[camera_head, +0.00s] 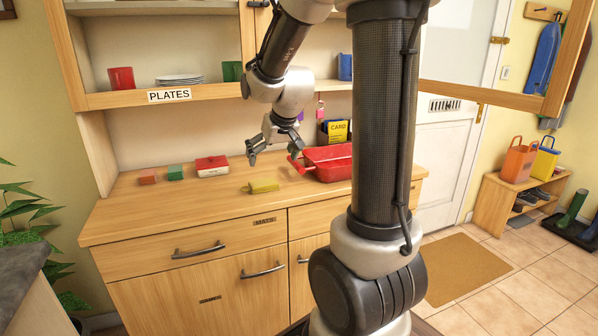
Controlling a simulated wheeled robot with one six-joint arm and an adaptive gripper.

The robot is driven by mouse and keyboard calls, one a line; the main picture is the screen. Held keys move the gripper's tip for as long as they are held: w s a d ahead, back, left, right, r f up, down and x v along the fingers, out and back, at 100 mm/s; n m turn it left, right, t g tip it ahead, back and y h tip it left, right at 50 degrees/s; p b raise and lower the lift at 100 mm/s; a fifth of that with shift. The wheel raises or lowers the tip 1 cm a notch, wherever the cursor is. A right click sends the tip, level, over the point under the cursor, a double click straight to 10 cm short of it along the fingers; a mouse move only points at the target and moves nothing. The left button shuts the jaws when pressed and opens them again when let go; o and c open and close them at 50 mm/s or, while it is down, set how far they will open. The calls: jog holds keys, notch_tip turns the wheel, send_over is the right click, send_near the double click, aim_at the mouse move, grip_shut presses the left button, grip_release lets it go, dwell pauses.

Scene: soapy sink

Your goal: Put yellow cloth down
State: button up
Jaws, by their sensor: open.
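The yellow cloth (261,187) lies on the wooden counter, in front of and left of the red tray. It looks like a small rolled or folded bundle. My gripper (274,157) is open and empty. Its fingers are spread above the counter, above the cloth in the picture and apart from it.
A red tray (335,170) stands right of the cloth, partly behind my arm. A red and white box (212,171), a green block (175,172) and a red-orange block (147,180) stand at left. The front left counter (160,220) is clear. The shelf labelled PLATES (125,99) is above.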

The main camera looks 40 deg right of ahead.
jog(key=s+a+r, duration=0.2)
jog(key=s, duration=0.6)
jog(key=s+a+r+n+g, duration=0.1)
jog(key=s+r, duration=0.1)
jog(key=s, duration=0.6)
jog(key=s+a+r+n+g, duration=0.1)
jog(key=s+a+r, duration=0.1)
jog(key=s, duration=0.7)
jog(key=shift+a+y, duration=0.3)
jog(key=shift+a, duration=0.05)
